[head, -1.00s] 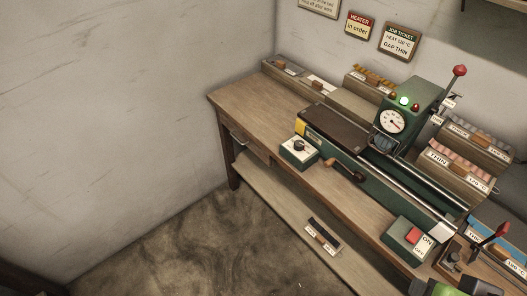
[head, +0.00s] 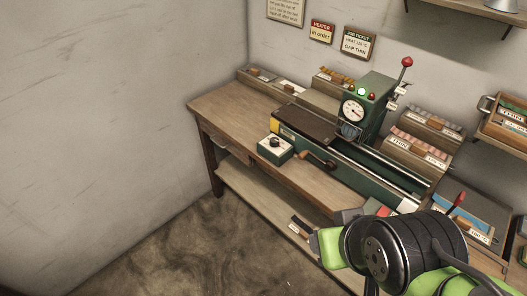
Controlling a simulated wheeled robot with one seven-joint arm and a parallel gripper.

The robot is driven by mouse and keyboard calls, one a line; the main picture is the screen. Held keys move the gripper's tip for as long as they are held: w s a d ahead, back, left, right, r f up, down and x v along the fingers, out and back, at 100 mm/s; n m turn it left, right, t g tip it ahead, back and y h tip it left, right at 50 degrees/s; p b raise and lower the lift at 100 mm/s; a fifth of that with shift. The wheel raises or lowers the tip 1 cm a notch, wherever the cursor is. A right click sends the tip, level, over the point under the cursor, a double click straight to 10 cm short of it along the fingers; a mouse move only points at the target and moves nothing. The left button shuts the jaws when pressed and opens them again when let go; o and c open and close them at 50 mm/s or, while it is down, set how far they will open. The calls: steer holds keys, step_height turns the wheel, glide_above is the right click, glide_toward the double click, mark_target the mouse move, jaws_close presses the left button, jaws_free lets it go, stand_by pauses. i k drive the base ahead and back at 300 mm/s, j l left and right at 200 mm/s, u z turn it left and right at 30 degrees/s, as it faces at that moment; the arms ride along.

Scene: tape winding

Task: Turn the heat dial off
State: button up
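The heat dial (head: 274,143) is a dark knob on the white top of a small green box at the front left of the workbench. Its setting is too small to read. My arm, green and dark grey, reaches in from the lower right, and its forward end with my gripper (head: 335,236) is in front of the bench's front edge. It is to the right of and nearer than the dial, apart from it. The fingers cannot be made out clearly.
The green winding machine (head: 366,100) has a round gauge, a lit lamp and a red-knobbed lever. A crank handle (head: 318,160) sits right of the dial. My arm partly hides the red switch (head: 384,211). Bins line the back; the bench's left end (head: 220,107) is clear.

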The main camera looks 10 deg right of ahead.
mark_target(274, 142)
steer(key=i+u, duration=0.4)
steer(key=i+l+u, duration=0.15)
steer(key=u, duration=0.25)
steer(key=i+l+u, duration=0.25)
steer(key=u, duration=0.15)
steer(key=i+l, duration=0.05)
steer(key=i, duration=0.05)
